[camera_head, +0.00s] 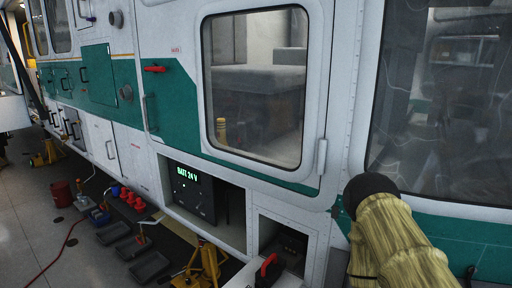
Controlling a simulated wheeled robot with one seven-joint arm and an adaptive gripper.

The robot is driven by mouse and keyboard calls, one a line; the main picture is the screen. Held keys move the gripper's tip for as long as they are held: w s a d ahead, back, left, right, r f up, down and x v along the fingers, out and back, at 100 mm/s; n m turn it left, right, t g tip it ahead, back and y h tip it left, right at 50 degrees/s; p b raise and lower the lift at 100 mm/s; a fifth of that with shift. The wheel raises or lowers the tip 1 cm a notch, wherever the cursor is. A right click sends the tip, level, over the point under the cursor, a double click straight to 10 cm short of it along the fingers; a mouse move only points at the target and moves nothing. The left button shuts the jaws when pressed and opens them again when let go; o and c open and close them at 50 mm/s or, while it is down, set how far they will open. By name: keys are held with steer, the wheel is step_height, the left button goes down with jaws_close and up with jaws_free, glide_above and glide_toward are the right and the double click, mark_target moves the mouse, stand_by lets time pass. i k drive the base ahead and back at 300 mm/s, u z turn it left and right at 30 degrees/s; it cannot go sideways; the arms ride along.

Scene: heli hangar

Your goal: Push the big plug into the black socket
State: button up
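A black and red object (268,268), which may be the big plug, shows at the bottom edge, in front of a small open bay in the helicopter's side. It is small and partly cut off, so I cannot tell whether it touches anything. Inside that bay is a dark block (291,242), perhaps the black socket; its face is too dark to make out. My arm, in a khaki sleeve with a black rounded end, shows at the lower right, to the right of the bay. My gripper is not visible.
A larger bay to the left holds a dark unit (192,193) with a green "BATT 24 V" display. The helicopter door (262,170) is closed above the bays. Trays (150,266), red items (132,199) and a yellow jack (208,265) stand on the floor at left.

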mark_target(271, 269)
steer(key=u, duration=2.2)
steer(key=k, duration=0.75)
steer(key=z, duration=0.6)
